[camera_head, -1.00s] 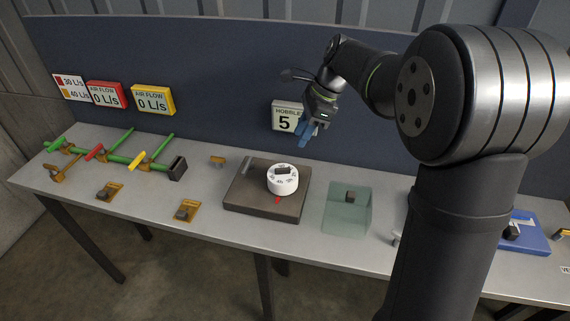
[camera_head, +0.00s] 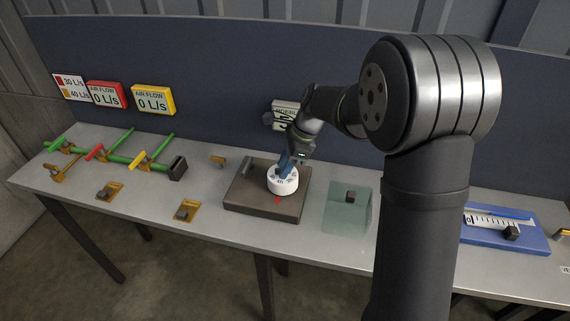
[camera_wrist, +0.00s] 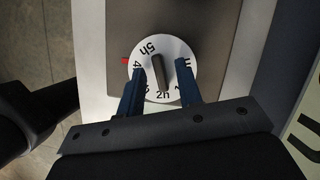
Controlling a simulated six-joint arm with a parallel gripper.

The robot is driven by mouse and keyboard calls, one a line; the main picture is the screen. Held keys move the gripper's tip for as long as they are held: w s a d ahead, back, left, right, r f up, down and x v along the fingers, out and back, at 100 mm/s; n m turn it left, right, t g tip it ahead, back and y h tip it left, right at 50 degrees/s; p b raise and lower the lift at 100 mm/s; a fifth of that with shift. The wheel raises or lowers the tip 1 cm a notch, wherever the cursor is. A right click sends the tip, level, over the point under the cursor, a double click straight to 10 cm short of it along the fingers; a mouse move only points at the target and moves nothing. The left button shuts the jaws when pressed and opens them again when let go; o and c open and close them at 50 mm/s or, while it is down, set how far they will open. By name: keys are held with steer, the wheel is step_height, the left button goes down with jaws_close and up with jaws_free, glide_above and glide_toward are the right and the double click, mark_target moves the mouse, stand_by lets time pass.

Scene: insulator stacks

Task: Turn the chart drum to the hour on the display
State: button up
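The white chart drum (camera_head: 283,184) sits on a dark brown base plate (camera_head: 240,197) on the table. Hour labels ring its top, and a dark bar handle (camera_wrist: 158,72) stands across it. A red mark (camera_wrist: 125,61) on the plate lies beside the drum, close to the label that starts with 4. My gripper (camera_head: 284,166) is over the drum, pointing down. In the wrist view its blue fingers (camera_wrist: 159,88) are apart, one on each side of the handle, with gaps. The display (camera_head: 284,107) on the back panel is mostly hidden by my arm; part of it shows in the wrist view (camera_wrist: 305,140).
A translucent green box (camera_head: 346,208) with a dark knob stands right of the plate. A blue gauge board (camera_head: 530,240) is further right. Green pipes with valves (camera_head: 120,157) and airflow signs (camera_head: 153,100) are at the left. A small brown-mounted knob (camera_head: 187,210) sits in front.

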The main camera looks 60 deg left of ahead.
jaws_close()
steer(key=shift+n, duration=0.3)
steer(key=n+h, duration=0.1)
steer(key=n, duration=0.3)
steer(key=shift+a+h, duration=0.2)
steer(key=shift+h, duration=0.2)
steer(key=shift+a+n+h, duration=0.1)
steer(key=shift+n+h, duration=0.8)
steer(key=shift+n, duration=1.6)
steer(key=shift+o, duration=0.4)
jaws_free()
